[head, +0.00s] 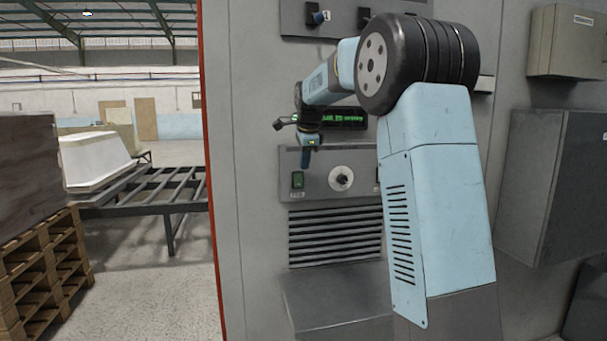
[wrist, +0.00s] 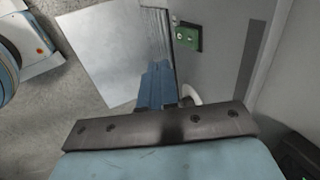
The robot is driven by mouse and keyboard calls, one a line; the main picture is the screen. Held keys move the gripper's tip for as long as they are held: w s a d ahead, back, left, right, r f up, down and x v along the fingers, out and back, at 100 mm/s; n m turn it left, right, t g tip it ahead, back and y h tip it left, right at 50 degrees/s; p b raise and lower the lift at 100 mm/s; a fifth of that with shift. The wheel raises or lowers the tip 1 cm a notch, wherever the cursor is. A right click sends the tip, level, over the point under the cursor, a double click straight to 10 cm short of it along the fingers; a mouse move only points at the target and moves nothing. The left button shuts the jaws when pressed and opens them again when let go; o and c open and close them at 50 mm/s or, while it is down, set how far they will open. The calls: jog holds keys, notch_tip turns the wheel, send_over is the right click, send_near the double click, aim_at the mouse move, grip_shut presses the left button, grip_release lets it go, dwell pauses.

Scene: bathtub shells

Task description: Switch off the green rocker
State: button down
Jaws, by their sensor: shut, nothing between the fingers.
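The green rocker (head: 297,180) sits at the left end of a grey control panel, left of a round white dial (head: 341,178). It also shows in the wrist view (wrist: 188,37), up and right of the fingertips, as a green block. Which way it is tipped I cannot tell. My gripper (head: 306,163) is in front of the panel, appearing above and slightly right of the rocker. Its blue fingers (wrist: 157,68) are together with nothing between them. In the wrist view they appear apart from the rocker.
A display with green text (head: 345,118) is above the panel, partly behind my arm. An upper panel carries a dark blue switch (head: 318,17). Vent slats (head: 335,236) and a projecting grey box (head: 335,300) are below. A grey cabinet (head: 550,185) stands out at right.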

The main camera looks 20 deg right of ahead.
jog(key=v, duration=0.4)
jog(key=shift+w+d+r, duration=0.1)
jog(key=shift+r, duration=0.05)
